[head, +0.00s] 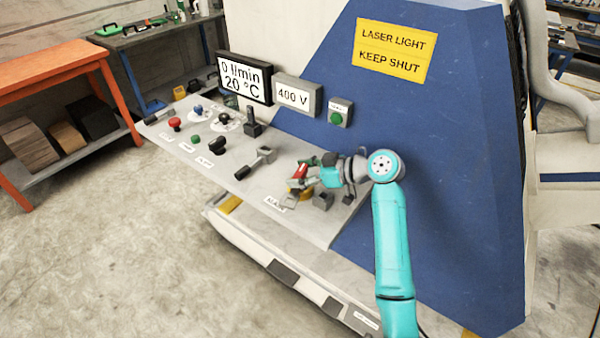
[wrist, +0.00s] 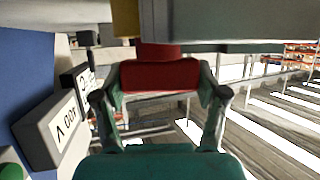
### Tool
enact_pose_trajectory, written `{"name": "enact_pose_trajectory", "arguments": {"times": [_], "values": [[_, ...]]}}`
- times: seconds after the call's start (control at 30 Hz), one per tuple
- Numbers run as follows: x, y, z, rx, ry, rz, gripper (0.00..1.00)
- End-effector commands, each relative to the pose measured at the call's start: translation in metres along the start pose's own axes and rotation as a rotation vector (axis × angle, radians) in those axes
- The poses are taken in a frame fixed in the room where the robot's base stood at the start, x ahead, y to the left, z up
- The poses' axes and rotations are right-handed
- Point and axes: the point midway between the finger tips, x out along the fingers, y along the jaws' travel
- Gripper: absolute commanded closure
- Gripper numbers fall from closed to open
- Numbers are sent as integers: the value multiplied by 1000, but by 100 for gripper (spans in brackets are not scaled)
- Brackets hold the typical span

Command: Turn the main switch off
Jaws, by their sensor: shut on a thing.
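The main switch has a red handle (head: 299,171) and a yellow part below it, near the right end of the sloping grey panel. My gripper (head: 302,173) reaches it from the right and is shut on the red handle. In the wrist view the red handle (wrist: 160,74) lies crosswise between my two fingers, with a yellow part (wrist: 123,18) beyond it. My gripper partly hides the switch in the head view, so its exact angle is hard to tell.
The panel (head: 235,170) carries a black lever (head: 252,123), a lying lever (head: 262,158), a red button (head: 175,123) and other knobs. A display (head: 298,97) reads 400 V; another display (head: 245,78) reads 0 l/min, 20 °C. A blue wall (head: 440,170) stands behind my arm.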

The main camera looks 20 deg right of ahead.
Motion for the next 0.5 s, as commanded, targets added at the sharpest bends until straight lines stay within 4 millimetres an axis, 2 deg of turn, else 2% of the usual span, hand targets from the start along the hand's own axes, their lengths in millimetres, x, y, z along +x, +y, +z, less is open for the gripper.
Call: {"name": "enact_pose_trajectory", "arguments": {"times": [0.2,0.5], "values": [[0,1,0,-52,-1,-128,91],[0,0,0,-95,-1,-232,91]]}}
